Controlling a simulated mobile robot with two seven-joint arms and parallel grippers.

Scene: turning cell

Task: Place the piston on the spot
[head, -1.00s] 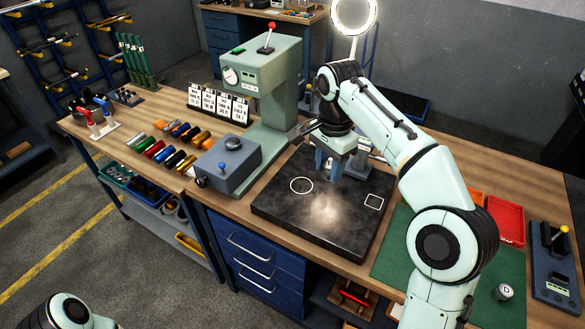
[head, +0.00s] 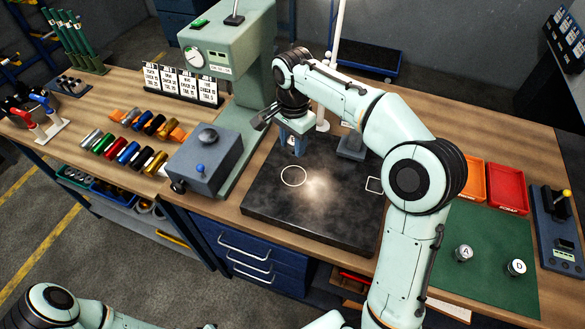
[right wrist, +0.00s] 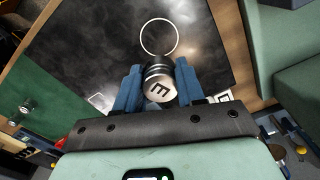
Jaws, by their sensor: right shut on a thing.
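My right gripper (head: 294,150) is shut on a metal piston (right wrist: 160,84), held between blue fingers. In the right wrist view the piston's end face bears a letter that looks like an E. The gripper is over the dark plate (head: 265,205), just behind a white circle outline (head: 293,176). The circle also shows beyond the piston in the right wrist view (right wrist: 159,37), apart from it and empty. A white square outline (head: 374,185) lies at the plate's right. I cannot tell the piston's exact height above the plate. My left gripper is not in view.
Two pistons, marked A (head: 464,253) and D (head: 516,267), stand on the green mat (head: 490,230). A grey control box (head: 205,162) and a green press (head: 232,60) stand left of the plate. Red (head: 507,188) and orange trays lie right. The plate's front is clear.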

